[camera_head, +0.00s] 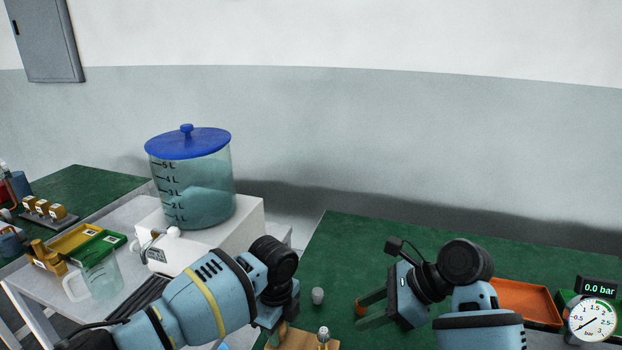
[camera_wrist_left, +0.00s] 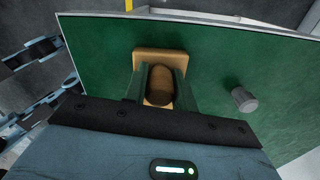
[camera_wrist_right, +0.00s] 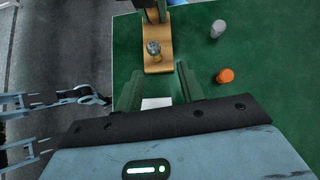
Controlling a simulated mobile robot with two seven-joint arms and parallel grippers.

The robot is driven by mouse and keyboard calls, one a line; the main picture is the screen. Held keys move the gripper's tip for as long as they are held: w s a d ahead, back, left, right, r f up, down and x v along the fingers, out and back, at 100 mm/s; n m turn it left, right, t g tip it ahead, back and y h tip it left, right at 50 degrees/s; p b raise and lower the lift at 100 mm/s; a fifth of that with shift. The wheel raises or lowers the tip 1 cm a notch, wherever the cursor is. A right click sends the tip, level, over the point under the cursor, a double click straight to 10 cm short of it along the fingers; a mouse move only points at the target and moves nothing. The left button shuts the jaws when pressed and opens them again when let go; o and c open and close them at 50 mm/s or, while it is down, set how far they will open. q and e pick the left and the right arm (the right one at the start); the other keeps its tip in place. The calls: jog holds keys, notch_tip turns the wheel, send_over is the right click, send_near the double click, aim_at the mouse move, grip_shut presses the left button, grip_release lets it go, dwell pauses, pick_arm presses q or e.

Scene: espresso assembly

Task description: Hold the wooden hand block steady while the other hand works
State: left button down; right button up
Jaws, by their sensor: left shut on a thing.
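The wooden hand block (camera_wrist_left: 149,56) lies on the green table, with a rounded brown part standing up from it. My left gripper (camera_wrist_left: 160,92) is shut on this part, one finger on each side. In the head view the block (camera_head: 296,342) shows at the bottom edge, partly hidden by my left gripper (camera_head: 274,328). In the right wrist view the block (camera_wrist_right: 158,62) bears a small metal piece (camera_wrist_right: 153,48) near its end. My right gripper (camera_wrist_right: 163,88) is open and empty just in front of that end, apart from it.
A grey cylinder (camera_head: 318,295) and an orange one (camera_wrist_right: 225,75) stand right of the block. An orange tray (camera_head: 527,300) lies at the right. A water tank with blue lid (camera_head: 188,142) stands on a white box (camera_head: 240,222) at the left. The green table's back (camera_head: 350,235) is clear.

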aim_at(329, 333)
jog(key=shift+m+t, duration=0.4)
jog(key=shift+m, duration=0.2)
jog(key=shift+s+a+x, duration=0.1)
jog(key=shift+s+x, duration=0.2)
jog(key=shift+x, duration=1.6)
jog(key=shift+s+a+x, duration=0.1)
jog(key=shift+s+x, duration=0.2)
jog(key=shift+x, duration=1.6)
jog(key=shift+s+a+x, duration=0.1)
jog(key=shift+s+x, duration=0.2)
jog(key=shift+x, duration=1.55)
jog(key=c, duration=0.7)
jog(key=shift+m+t+h, duration=0.3)
jog(key=shift+m+t, duration=0.4)
jog(key=shift+m, duration=0.2)
jog(key=shift+c, duration=0.2)
jog(key=shift+m+t+h, duration=0.6)
jog(key=shift+m+t, duration=0.3)
jog(key=shift+m, duration=0.4)
